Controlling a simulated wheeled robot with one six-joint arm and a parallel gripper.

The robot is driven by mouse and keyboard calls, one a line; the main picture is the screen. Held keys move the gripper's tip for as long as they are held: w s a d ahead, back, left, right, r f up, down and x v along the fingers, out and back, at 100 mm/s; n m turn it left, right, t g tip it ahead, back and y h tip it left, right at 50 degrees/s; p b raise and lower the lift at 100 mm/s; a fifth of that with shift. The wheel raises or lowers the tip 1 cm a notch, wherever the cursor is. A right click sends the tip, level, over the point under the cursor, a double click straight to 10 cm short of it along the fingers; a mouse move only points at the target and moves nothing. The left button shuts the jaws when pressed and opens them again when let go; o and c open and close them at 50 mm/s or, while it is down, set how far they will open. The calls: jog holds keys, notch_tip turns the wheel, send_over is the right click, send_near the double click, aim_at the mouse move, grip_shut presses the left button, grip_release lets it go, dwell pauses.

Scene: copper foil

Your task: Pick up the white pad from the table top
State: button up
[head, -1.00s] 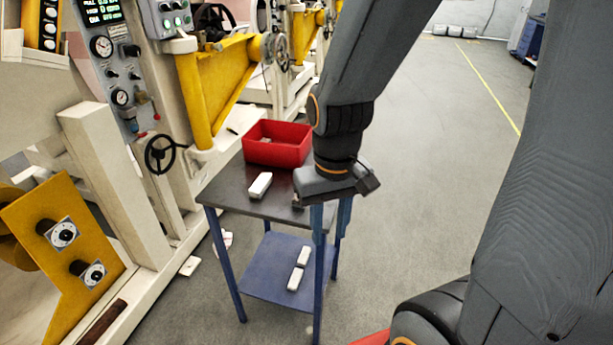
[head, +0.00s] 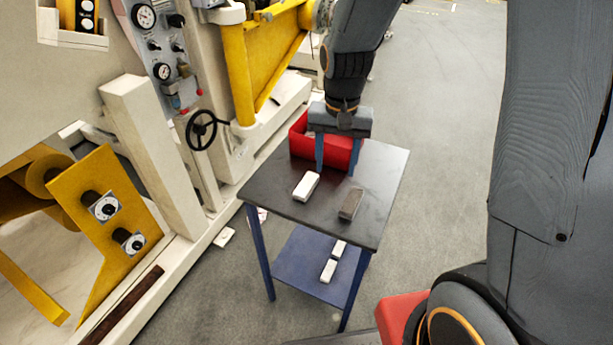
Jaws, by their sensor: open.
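The white pad (head: 306,186) lies on the dark table top (head: 385,190), left of its middle. My gripper (head: 337,172) points down over the table with its two blue fingers wide apart and nothing between them. In the picture its fingers are right of and a little behind the white pad, in front of the red bin. I cannot tell exactly how high the fingertips are above the table.
A grey-brown pad (head: 351,204) lies right of the white pad. A red bin (head: 301,142) stands at the table's back, partly hidden by my gripper. White pads (head: 328,270) lie on the blue lower shelf (head: 295,265). A machine with a handwheel (head: 201,130) stands at left.

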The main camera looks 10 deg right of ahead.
aim_at(310, 178)
jog(key=w+a+m+p, duration=0.1)
jog(key=w, duration=0.1)
jog(key=w+a+f+p, duration=0.1)
jog(key=w+a, duration=0.1)
jog(key=w+a+m+p, duration=0.1)
jog(key=shift+w+a+f+m, duration=0.15)
jog(key=shift+w+a+m, duration=0.15)
jog(key=shift+w+a, duration=0.1)
jog(key=shift+w+a+f, duration=0.1)
jog(key=shift+w+f, duration=0.05)
jog(key=shift+f, duration=0.05)
jog(key=shift+w+f+p, duration=0.15)
jog(key=shift+f+p, duration=1.6)
jog(key=shift+f, duration=2.1)
jog(key=shift+c, duration=0.3)
jog(key=c, duration=1.1)
